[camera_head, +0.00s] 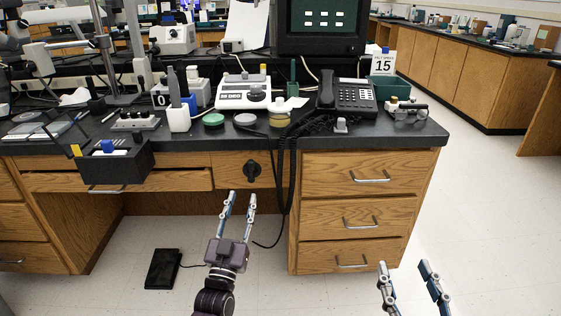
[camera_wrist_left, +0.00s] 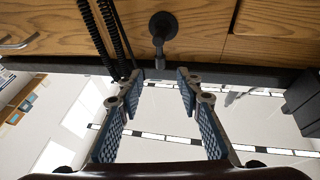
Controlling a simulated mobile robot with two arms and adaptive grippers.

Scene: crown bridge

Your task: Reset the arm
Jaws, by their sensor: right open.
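My left gripper (camera_head: 238,206) is in the middle of the head view, in front of the wooden bench and below its worktop. Its two fingers are apart with nothing between them. In the left wrist view the same gripper (camera_wrist_left: 159,78) shows its blue ridged pads spread apart and empty. My right gripper (camera_head: 405,267) is at the lower right of the head view, over the pale floor. Its fingers are apart and empty, and its base is cut off by the bottom edge.
The bench's black worktop (camera_head: 290,143) carries a telephone (camera_head: 347,97), a white device (camera_head: 246,96) and small jars. A black pedal (camera_head: 163,268) lies on the floor. Floor at the right is clear.

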